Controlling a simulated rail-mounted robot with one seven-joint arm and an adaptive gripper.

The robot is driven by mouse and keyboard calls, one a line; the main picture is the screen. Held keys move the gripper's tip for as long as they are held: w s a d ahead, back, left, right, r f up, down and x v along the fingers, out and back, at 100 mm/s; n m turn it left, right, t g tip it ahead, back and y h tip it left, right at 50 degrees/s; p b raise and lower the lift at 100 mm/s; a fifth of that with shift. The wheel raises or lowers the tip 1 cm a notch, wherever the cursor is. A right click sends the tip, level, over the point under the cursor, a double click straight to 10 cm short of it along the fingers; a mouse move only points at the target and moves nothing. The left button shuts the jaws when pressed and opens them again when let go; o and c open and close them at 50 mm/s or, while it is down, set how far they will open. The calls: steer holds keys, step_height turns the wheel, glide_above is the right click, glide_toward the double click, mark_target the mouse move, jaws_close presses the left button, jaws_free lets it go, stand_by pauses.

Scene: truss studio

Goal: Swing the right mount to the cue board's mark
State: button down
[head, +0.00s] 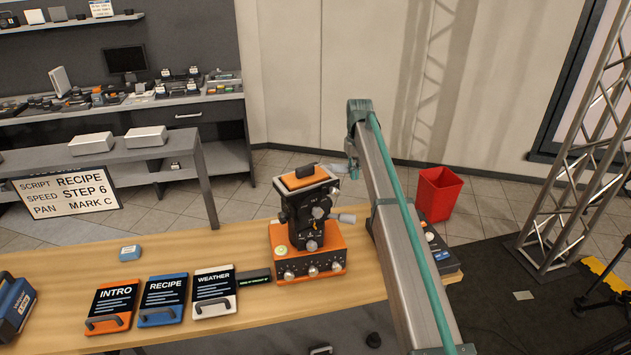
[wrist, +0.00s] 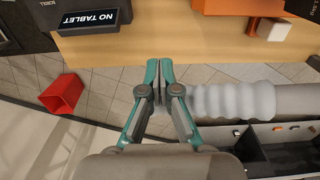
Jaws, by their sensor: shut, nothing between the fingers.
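The mount (head: 305,210) stands upright on an orange box with knobs. It has a black body with dials, an orange-topped plate and grey handles. Its pan setting is too small to read. The cue board (head: 65,190) at the left reads SCRIPT RECIPE, SPEED STEP 6, PAN MARK C. My gripper (head: 352,172) is just right of the mount's upper part, partly hidden by my arm. In the wrist view my gripper (wrist: 158,65) is shut and empty. A grey ribbed grip (wrist: 235,102) lies right beside its fingers; whether they touch I cannot tell.
Cards marked INTRO (head: 112,305), RECIPE (head: 163,299) and WEATHER (head: 214,292) lie on the wooden table (head: 240,325) left of the mount. A red bin (head: 438,193) and truss (head: 580,170) stand beyond.

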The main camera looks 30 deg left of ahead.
mark_target(345, 168)
steer(key=shift+w+a, duration=0.1)
steer(key=shift+a, duration=0.65)
steer(key=shift+a, duration=1.45)
stand_by(0.3)
steer(key=shift+d, duration=0.15)
steer(key=shift+w+d, duration=0.1)
steer(key=shift+d, duration=0.5)
steer(key=shift+r+p, duration=0.1)
steer(key=shift+p, duration=0.2)
